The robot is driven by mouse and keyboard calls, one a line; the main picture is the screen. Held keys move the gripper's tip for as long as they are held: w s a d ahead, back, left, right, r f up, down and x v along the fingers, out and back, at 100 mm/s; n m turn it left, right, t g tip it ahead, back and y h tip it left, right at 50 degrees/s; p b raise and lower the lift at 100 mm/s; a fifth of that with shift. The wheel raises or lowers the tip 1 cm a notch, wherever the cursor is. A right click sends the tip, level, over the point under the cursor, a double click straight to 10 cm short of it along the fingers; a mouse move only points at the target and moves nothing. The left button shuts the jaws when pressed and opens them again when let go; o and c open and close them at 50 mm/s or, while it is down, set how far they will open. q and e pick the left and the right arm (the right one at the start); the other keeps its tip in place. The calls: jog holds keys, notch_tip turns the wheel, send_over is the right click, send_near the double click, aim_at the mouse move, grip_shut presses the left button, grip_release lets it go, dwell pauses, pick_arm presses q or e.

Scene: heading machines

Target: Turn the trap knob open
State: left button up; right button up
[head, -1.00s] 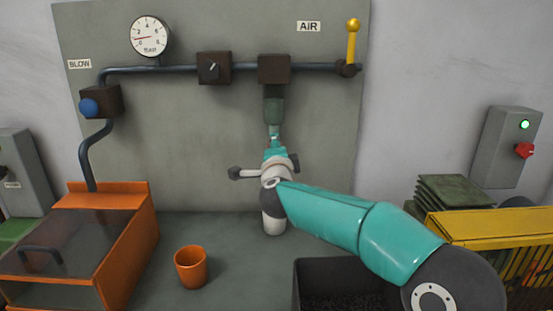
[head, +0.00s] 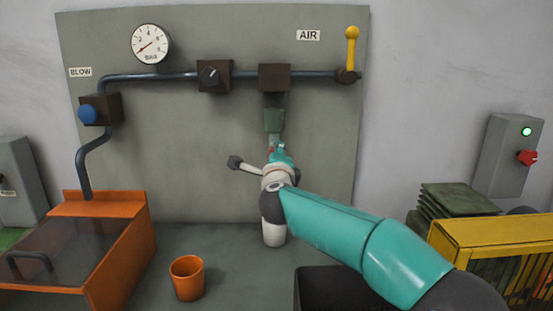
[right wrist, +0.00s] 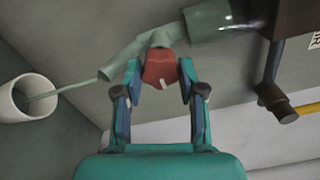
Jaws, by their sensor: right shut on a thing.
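The green trap (head: 274,120) hangs under a dark brown block on the air pipe, and it also shows in the right wrist view (right wrist: 208,22). Its red knob (right wrist: 160,68) has a pale mark, tilted in the right wrist view. My right gripper (right wrist: 160,82) has a finger on each side of the knob and is shut on it. In the head view my right gripper (head: 278,153) is just below the trap, with the knob mostly hidden. My left gripper is not in view.
A pressure gauge (head: 151,44) reads near zero. The panel also carries a blue blow button (head: 88,113), a regulator knob (head: 209,76) and a raised yellow air lever (head: 352,45). An orange cup (head: 187,278) and a black bin (head: 335,290) stand in front.

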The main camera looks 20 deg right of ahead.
jog(key=shift+f, duration=0.45)
jog(key=o, duration=1.1)
jog(key=shift+d+r, duration=0.1)
jog(key=shift+o, duration=0.2)
jog(key=shift+r, duration=0.1)
jog(key=shift+r, duration=0.1)
jog(key=v, duration=1.2)
